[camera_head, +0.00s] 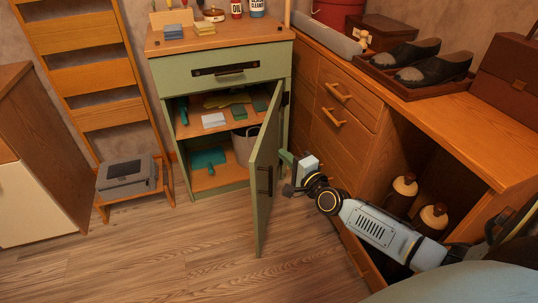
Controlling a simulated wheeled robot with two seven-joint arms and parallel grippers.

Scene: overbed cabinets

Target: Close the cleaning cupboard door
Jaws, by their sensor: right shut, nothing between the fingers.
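The green cleaning cupboard (222,78) stands at the back centre with its door (264,165) swung wide open toward me. The door is hinged at the cupboard's right side and has a dark handle (265,180) on it. Inside, shelves hold cloths, a brush, a teal dustpan (207,158) and a grey bucket (246,142). My right gripper (287,190) is just right of the door, by its outer face. It is shut and empty; whether it touches the door I cannot tell. My left gripper is not in view.
A wooden counter with drawers (339,95) runs along the right, bearing black shoes (415,62) on a tray. Bottles (403,192) stand in its open lower space. A grey box (127,177) sits on a ladder shelf at left. The floor (170,245) left of the door is clear.

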